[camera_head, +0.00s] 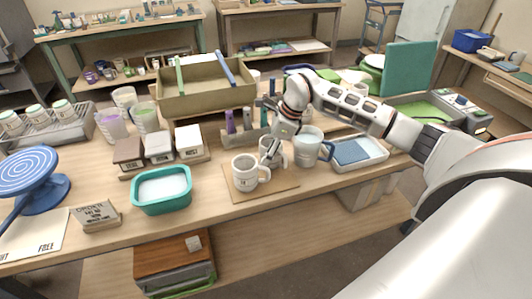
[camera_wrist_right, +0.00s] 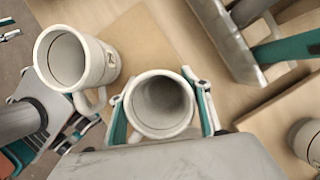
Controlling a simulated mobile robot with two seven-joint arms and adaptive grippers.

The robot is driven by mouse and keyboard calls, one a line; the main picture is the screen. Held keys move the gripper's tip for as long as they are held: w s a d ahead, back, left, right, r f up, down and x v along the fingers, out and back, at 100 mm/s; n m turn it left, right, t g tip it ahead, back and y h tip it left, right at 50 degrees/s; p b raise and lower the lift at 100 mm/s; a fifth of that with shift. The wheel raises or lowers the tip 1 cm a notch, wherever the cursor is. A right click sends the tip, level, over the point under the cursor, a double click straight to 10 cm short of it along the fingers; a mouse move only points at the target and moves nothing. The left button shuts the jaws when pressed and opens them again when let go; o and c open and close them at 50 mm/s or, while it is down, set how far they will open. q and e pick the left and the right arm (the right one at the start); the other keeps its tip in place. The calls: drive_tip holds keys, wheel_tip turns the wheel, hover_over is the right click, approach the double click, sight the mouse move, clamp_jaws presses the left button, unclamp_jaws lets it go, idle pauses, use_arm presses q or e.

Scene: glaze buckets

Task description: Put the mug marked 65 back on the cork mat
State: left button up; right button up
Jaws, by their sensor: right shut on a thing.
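The cork mat (camera_head: 283,191) lies near the table's front edge. A pale mug (camera_head: 243,173) stands upright on its left part; its dark mark is too small to read for sure. My right gripper (camera_head: 272,152) is just behind and right of that mug, shut on a second pale mug (camera_head: 284,158). In the wrist view the held mug (camera_wrist_right: 160,104) is between the fingers, its empty inside facing the camera. The other mug (camera_wrist_right: 76,58) is beside it, apart at the rims. I cannot read the held mug's mark or tell whether its base touches the mat.
A large pale jug (camera_head: 308,146) stands just right of the held mug. A white tray with a blue sponge (camera_head: 350,152) is further right. A teal tub (camera_head: 162,190) is left of the mat. Small lidded boxes (camera_head: 159,147) and purple bottles (camera_head: 231,122) stand behind.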

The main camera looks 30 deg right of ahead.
drive_tip(key=o, duration=1.3)
drive_tip(key=v, duration=1.2)
drive_tip(key=shift+r, duration=0.15)
